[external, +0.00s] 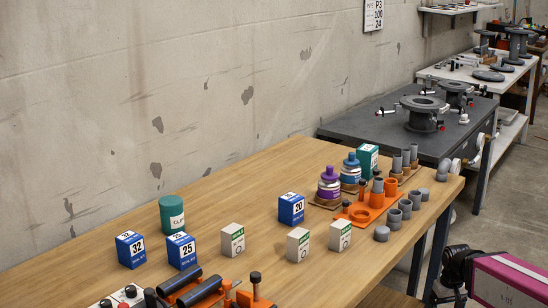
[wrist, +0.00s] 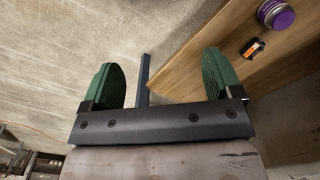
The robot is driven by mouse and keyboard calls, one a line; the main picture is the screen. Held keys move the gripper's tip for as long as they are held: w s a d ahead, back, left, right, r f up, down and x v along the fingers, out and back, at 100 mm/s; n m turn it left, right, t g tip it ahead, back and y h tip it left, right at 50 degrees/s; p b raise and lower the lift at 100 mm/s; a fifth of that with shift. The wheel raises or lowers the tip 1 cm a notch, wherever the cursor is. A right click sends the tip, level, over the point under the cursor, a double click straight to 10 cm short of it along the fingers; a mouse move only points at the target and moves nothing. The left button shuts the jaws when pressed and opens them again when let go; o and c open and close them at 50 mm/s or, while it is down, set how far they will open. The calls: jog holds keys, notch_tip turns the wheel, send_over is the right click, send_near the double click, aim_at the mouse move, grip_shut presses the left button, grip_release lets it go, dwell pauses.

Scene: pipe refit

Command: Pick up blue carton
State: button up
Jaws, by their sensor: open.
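Three blue-and-white cartons stand upright on the wooden table in the external view. One marked 32 (external: 130,250) is at the left, one marked 25 (external: 182,251) is beside it, and one marked 20 (external: 291,209) stands apart near the middle. My gripper (wrist: 160,76) shows in the wrist view with its two green-padded fingers wide apart and nothing between them. It is off the table's edge, over the floor. No blue carton shows in the wrist view.
White-green cartons (external: 298,244) stand near the blue ones, with a green canister (external: 172,215) behind. Orange fixtures (external: 362,212), grey pipe pieces (external: 395,217) and a purple-topped bottle (external: 328,187) fill the table's right end. The wooden table (external: 239,176) is bare towards the wall.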

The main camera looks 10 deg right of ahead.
jog(key=w+d+r+m+t, duration=0.4)
jog(key=w+d+r, duration=0.1)
jog(key=w+r, duration=0.35)
jog(key=w+d+r+m+t, duration=0.45)
jog(key=w+r, duration=0.35)
jog(key=w, duration=0.2)
jog(key=w+d+r+m+t+h, duration=0.1)
jog(key=w+d+r+m+t, duration=0.3)
jog(key=r, duration=0.7)
jog(key=w+d+r+m+t, duration=0.25)
jog(key=w+d+r, duration=0.25)
jog(key=r, duration=0.6)
jog(key=m+g+y, duration=0.5)
jog(key=m+y, duration=0.5)
jog(key=m, duration=0.3)
send_over(299, 203)
jog(key=s+d, duration=0.3)
jog(key=f, duration=0.2)
notch_tip(299, 203, down, 7)
jog(key=shift+s+a+f, duration=0.1)
jog(key=shift+s+f, duration=0.05)
jog(key=shift+f, duration=0.05)
jog(key=x, duration=0.7)
jog(key=shift+w+a, duration=0.15)
jog(key=shift+w, duration=0.1)
